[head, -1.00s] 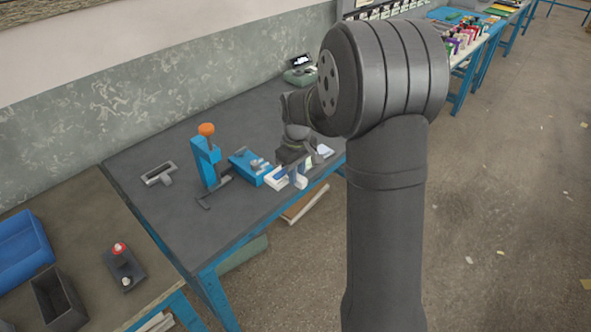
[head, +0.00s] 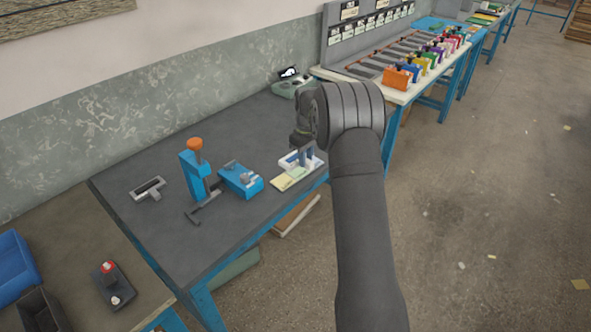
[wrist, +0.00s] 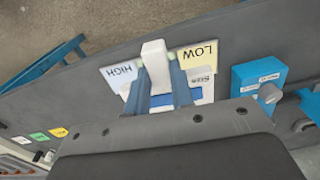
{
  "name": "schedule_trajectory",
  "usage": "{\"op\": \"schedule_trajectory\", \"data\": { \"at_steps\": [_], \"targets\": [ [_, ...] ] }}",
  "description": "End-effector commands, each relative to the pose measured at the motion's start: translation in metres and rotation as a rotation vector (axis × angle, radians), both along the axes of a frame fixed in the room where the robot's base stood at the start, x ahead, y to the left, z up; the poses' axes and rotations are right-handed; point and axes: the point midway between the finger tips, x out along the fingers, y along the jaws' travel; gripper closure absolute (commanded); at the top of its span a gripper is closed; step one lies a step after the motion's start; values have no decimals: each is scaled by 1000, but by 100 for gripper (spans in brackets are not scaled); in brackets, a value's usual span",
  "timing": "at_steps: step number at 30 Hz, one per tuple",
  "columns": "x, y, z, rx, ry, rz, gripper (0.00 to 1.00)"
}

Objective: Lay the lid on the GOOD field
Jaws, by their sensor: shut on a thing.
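In the wrist view, my gripper (wrist: 157,80) is shut on a small white block-like piece, which I take to be the lid (wrist: 153,53). It is held over the field card, between the pale blue HIGH field (wrist: 121,73) and the yellow LOW field (wrist: 198,53). The lid and fingers cover most of the middle, where only slivers of pale green show; no GOOD lettering is readable. In the head view, my gripper (head: 304,154) points down above the card's yellow field (head: 283,183) and green field (head: 298,173). I cannot tell whether the lid touches the card.
A white tray (head: 288,163) lies right behind the card. A blue box device (head: 241,181) and a blue stand with an orange knob (head: 195,145) stand to the left. The bench's front edge is close to the card. Bare dark benchtop (head: 225,240) lies front left.

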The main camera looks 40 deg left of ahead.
Motion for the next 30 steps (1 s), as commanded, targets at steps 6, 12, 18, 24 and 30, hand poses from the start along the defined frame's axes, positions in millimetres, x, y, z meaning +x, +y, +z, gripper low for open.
{"op": "schedule_trajectory", "data": {
  "at_steps": [6,12,18,24,30],
  "targets": [
    [-10,32,-20,0,0,1,100],
    [-12,36,-31,-1,0,-2,100],
    [-12,35,-59,-1,1,-1,100],
    [-12,36,-62,1,-1,-1,100],
    [-12,36,-66,0,0,-1,100]
  ]
}}
